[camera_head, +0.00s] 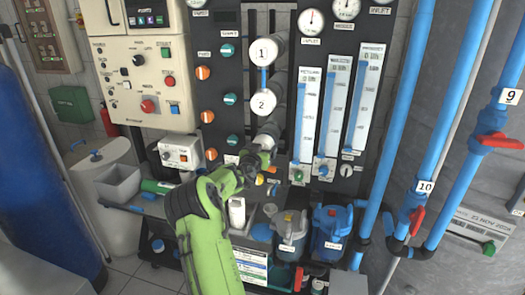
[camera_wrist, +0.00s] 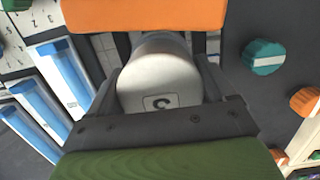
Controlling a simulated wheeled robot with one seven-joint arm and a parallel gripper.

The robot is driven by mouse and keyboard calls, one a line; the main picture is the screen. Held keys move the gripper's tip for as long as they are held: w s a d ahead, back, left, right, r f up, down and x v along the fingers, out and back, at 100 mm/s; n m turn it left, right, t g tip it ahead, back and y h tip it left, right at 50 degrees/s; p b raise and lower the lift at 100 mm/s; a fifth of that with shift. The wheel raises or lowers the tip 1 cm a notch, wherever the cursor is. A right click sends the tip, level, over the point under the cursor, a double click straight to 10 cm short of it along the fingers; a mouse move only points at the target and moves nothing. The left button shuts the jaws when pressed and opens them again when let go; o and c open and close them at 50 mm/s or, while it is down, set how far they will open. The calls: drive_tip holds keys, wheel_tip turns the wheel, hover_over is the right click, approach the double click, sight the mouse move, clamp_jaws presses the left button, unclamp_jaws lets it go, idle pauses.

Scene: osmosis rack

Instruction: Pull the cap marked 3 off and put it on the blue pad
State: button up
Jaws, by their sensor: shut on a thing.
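The cap marked 3 (camera_wrist: 158,92) is a white-grey round end piece in the wrist view, its number appearing turned over. My gripper (camera_wrist: 160,84) has a dark finger on each side of it and is shut on it. In the head view my gripper (camera_head: 266,145) is at the lower end of the column of caps, and my arm hides most of that spot. I cannot see clearly whether the cap is still seated on its housing. A small blue patch (camera_head: 262,232) shows on the bench, but I cannot tell whether it is the blue pad.
White caps marked 1 (camera_head: 263,51) and 2 (camera_head: 264,103) sit above. Flow tubes (camera_head: 336,105) stand to the right, and orange and teal knobs (camera_head: 229,72) to the left.

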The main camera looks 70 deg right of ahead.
drive_tip(key=shift+s+a+b, duration=0.15)
drive_tip(key=shift+a+b, duration=0.35)
drive_tip(key=shift+a, duration=0.2)
drive_tip(key=shift+s+a+b, duration=0.1)
drive_tip(key=shift+a+b, duration=0.4)
drive_tip(key=shift+a, duration=0.15)
drive_tip(key=s+a+b, duration=0.1)
drive_tip(key=a+b, duration=0.4)
drive_tip(key=a, duration=0.2)
